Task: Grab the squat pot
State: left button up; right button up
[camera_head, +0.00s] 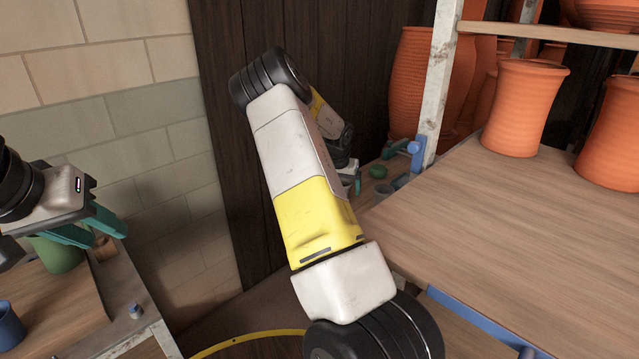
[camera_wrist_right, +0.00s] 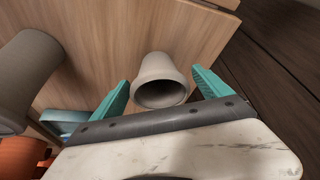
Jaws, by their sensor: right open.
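In the right wrist view a small pale grey-beige pot (camera_wrist_right: 160,80) with a flared rim shows between my right fingers, its dark mouth facing the camera. I cannot tell whether this is the squat pot. My right gripper (camera_wrist_right: 162,90) is open, with one teal finger on each side of that pot and no clear contact. In the head view my right gripper (camera_head: 355,178) is small and partly hidden by my own arm, near a small green pot (camera_head: 378,171) and a grey pot (camera_head: 388,187). My left gripper (camera_head: 108,232) is open at the left, above a shelf.
A larger grey pot (camera_wrist_right: 28,68), a blue pot (camera_wrist_right: 66,117) and an orange pot (camera_wrist_right: 20,156) stand left in the wrist view. Large orange pots (camera_head: 524,105) and a metal rack post (camera_head: 438,80) are at right. A green pot (camera_head: 58,257) is below my left gripper.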

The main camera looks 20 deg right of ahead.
jog(key=shift+c, duration=0.5)
jog(key=c, duration=1.4)
